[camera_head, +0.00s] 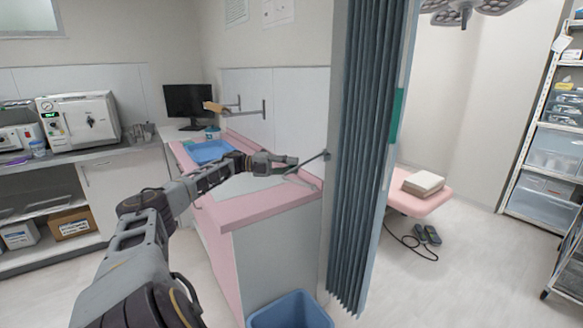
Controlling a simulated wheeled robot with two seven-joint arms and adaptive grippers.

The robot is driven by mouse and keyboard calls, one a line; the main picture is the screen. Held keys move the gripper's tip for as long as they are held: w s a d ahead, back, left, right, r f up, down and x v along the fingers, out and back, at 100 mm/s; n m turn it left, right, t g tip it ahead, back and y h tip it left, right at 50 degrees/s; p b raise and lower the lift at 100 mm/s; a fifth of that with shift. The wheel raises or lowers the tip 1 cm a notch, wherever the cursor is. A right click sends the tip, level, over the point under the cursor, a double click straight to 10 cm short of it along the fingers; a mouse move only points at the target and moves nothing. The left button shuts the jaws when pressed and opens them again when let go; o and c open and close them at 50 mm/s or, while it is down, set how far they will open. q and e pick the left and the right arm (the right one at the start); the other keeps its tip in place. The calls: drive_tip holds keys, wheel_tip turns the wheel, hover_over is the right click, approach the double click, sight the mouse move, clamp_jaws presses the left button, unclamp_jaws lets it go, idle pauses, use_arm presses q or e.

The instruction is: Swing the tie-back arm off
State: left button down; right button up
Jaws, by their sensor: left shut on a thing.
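The tie-back arm (310,161) is a thin dark bar at the left edge of the blue-grey pleated curtain (360,150). It slants down to the left from a small mount (326,155) by the curtain. My left gripper (290,168) is shut on the free end of the tie-back arm, above the pink-edged counter. The fingers hide part of that end. The curtain hangs gathered in narrow folds to the right of the gripper, apart from it. My right gripper is not in view.
The pink-edged counter (262,217) lies beneath the gripper, with a blue tray (208,151) farther back. A wall bracket (240,107) juts out above it. A blue bin (290,311) stands on the floor in front. Open floor and a pink couch (425,203) lie right of the curtain.

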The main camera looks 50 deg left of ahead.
use_arm(q)
drive_tip(key=shift+a+r, duration=0.2)
drive_tip(key=c, duration=1.7)
unclamp_jaws()
drive_tip(key=o, duration=0.4)
drive_tip(key=shift+w+a+f, duration=0.1)
drive_tip(key=shift+w+f, duration=0.1)
drive_tip(key=shift+o, duration=0.2)
drive_tip(key=shift+s, duration=0.1)
drive_tip(key=v, duration=1.2)
